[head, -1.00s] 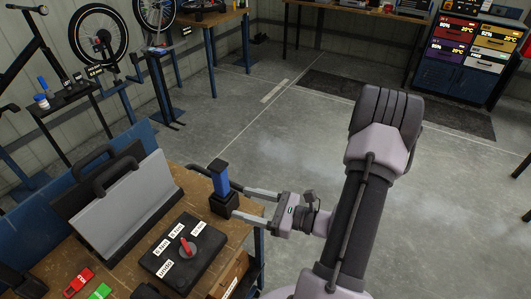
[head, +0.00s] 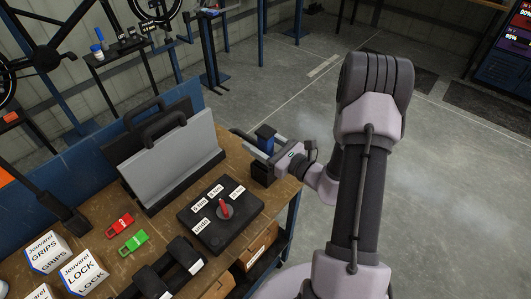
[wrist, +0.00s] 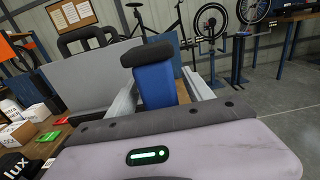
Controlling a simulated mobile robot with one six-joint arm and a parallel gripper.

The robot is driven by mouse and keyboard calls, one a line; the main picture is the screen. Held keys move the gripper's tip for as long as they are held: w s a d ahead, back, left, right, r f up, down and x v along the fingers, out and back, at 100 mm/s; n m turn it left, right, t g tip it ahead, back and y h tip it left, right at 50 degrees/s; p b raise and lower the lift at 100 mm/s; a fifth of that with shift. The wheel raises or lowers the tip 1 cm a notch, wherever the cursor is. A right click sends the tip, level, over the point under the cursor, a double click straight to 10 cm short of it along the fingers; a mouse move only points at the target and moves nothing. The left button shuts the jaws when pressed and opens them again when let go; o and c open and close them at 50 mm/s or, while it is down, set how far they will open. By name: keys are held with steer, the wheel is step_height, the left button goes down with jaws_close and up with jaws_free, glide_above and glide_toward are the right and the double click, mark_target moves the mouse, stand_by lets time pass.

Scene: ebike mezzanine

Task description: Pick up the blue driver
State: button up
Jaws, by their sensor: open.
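A black box with a red knob (head: 222,212) lies in front of the holder. A grey panel with a handle (head: 172,160) stands behind it to the left. Red (head: 118,225) and green (head: 133,243) pieces and white boxes (head: 47,252) lie on the bench. Open floor lies right.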

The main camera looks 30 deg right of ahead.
steer(key=shift+w+a, duration=0.1)
steer(key=shift+w, duration=0.25)
jaws_close()
